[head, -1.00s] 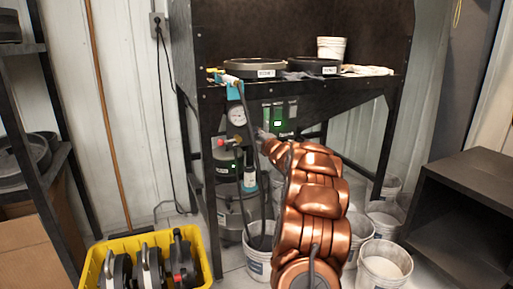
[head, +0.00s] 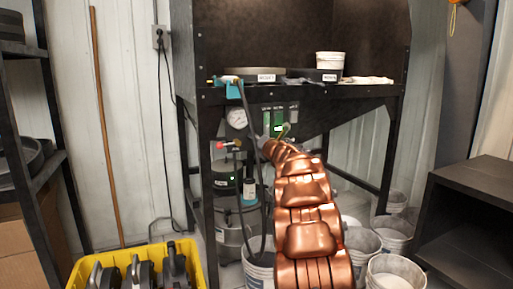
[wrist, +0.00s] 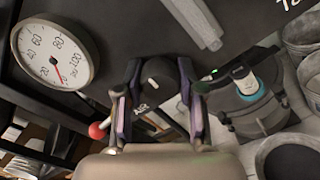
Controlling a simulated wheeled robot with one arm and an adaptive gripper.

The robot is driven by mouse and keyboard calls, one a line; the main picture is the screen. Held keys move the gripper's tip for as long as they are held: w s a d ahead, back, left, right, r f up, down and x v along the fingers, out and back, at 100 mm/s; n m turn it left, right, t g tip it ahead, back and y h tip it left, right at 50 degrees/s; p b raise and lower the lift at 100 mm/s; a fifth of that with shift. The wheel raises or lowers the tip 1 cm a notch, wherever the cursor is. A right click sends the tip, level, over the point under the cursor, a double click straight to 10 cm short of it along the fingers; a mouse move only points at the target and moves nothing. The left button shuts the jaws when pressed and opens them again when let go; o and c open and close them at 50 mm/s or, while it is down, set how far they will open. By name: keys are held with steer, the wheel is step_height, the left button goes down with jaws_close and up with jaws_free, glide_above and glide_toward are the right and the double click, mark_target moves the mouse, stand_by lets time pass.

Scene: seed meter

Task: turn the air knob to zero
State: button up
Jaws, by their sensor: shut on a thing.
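The air knob (wrist: 156,74) is a dark round knob with a pale mark, on a dark panel in the wrist view. A white "AIR" label (wrist: 140,107) is beside it. My gripper (wrist: 160,88) has one finger on each side of the knob and is shut on it. In the head view my gripper (head: 267,144) is at the panel under the table, mostly hidden by my copper arm, and the knob cannot be made out. A round white gauge (wrist: 55,55) with a red needle is left of the knob; it also shows in the head view (head: 236,118).
A red ball-ended part (wrist: 97,130) is close by my left finger. A dark hose (head: 250,105) hangs before the panel. The black table (head: 350,92) is above my gripper. A yellow crate (head: 195,262) and several white buckets (head: 391,272) stand on the floor.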

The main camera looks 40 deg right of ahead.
steer(key=shift+f+n+b, duration=0.15)
steer(key=shift+n+b, duration=0.3)
steer(key=shift+n, duration=0.25)
steer(key=o, duration=1.2)
steer(key=shift+c, duration=0.2)
steer(key=shift+s, duration=0.1)
steer(key=v, duration=1.1)
steer(key=shift+s+a, duration=0.15)
steer(key=shift+s, duration=0.2)
